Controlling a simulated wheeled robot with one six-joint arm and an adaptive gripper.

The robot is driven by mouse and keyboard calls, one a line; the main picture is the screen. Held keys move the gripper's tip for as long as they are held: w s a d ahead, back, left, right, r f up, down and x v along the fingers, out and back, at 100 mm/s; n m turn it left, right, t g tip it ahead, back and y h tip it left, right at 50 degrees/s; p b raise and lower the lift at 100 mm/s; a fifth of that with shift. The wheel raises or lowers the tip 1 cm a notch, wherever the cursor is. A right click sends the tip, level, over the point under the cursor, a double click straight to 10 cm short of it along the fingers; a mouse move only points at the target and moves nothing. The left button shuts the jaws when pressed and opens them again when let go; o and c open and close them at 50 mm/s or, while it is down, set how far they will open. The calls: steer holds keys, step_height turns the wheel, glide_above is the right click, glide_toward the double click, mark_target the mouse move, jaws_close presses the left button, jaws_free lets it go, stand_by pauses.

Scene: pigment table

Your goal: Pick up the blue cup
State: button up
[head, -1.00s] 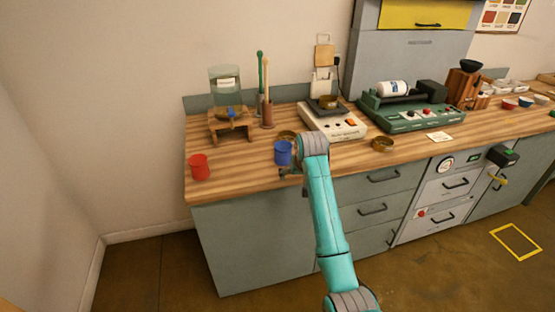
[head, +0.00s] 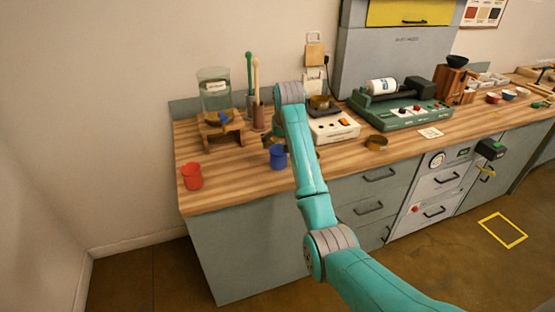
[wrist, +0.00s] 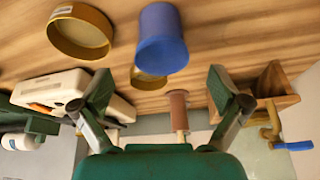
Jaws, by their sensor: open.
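The blue cup (head: 278,157) stands upright on the wooden counter near its front edge, just left of my arm. In the wrist view the blue cup (wrist: 162,42) lies at the top centre, apart from the fingers and not between them. My gripper (wrist: 162,88) is open and empty, its two fingers spread wide. In the head view the gripper is mostly hidden behind my own arm, close behind the cup.
A red cup (head: 192,176) stands at the left. Behind are a wooden stand (head: 222,130) with a glass jar (head: 214,92), a pestle-like tool (head: 257,95) and a white scale (head: 335,128). A brass dish (head: 376,143) sits right. Counter between the cups is clear.

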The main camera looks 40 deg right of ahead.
mark_target(279, 152)
steer(key=shift+x, duration=2.95)
steer(key=shift+w, duration=0.1)
steer(key=c, duration=1.3)
